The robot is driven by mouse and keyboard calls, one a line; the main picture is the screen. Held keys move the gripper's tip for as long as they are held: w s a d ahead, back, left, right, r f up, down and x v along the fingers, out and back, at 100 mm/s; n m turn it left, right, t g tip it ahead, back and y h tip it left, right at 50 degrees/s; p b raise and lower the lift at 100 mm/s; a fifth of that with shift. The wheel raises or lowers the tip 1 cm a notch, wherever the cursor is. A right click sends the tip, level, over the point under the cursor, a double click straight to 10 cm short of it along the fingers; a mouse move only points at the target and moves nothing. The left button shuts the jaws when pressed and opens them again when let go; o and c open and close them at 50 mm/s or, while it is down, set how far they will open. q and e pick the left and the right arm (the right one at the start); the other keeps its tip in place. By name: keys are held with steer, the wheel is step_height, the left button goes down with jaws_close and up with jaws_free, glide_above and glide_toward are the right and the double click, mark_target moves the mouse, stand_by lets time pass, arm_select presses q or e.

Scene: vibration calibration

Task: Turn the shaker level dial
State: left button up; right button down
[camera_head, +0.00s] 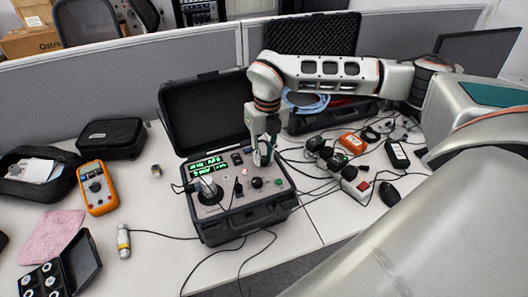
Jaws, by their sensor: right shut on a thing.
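The shaker unit (242,222) is a black case standing open on the desk, with a grey control panel and two lit green displays (208,165). My right gripper (262,160) reaches down to the far right part of the panel and is shut on the shaker level dial, which the fingers mostly hide. A black round knob (257,183) shows on the panel just below the fingertips. A round dark sensor mount (210,190) stands at the panel's left. My left gripper is not in view.
An orange multimeter (96,187), a black pouch (111,138) and a pink cloth (50,237) lie at left. Cables, small adapters and a black mouse (389,193) crowd the right. The raised case lid (207,110) stands behind the panel. Free desk lies left of the case.

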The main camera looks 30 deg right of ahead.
steer(key=shift+n, duration=1)
steer(key=n, duration=0.5)
steer(key=shift+a, duration=0.1)
steer(key=n, duration=0.5)
steer(key=shift+g, duration=0.3)
steer(key=shift+n, duration=1.2)
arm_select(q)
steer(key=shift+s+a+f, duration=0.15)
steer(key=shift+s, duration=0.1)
arm_select(e)
steer(key=shift+a, duration=0.1)
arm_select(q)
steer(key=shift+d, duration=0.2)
arm_select(e)
steer(key=shift+n, duration=0.3)
steer(key=shift+s, duration=0.1)
steer(key=c, duration=1.8)
jaws_free()
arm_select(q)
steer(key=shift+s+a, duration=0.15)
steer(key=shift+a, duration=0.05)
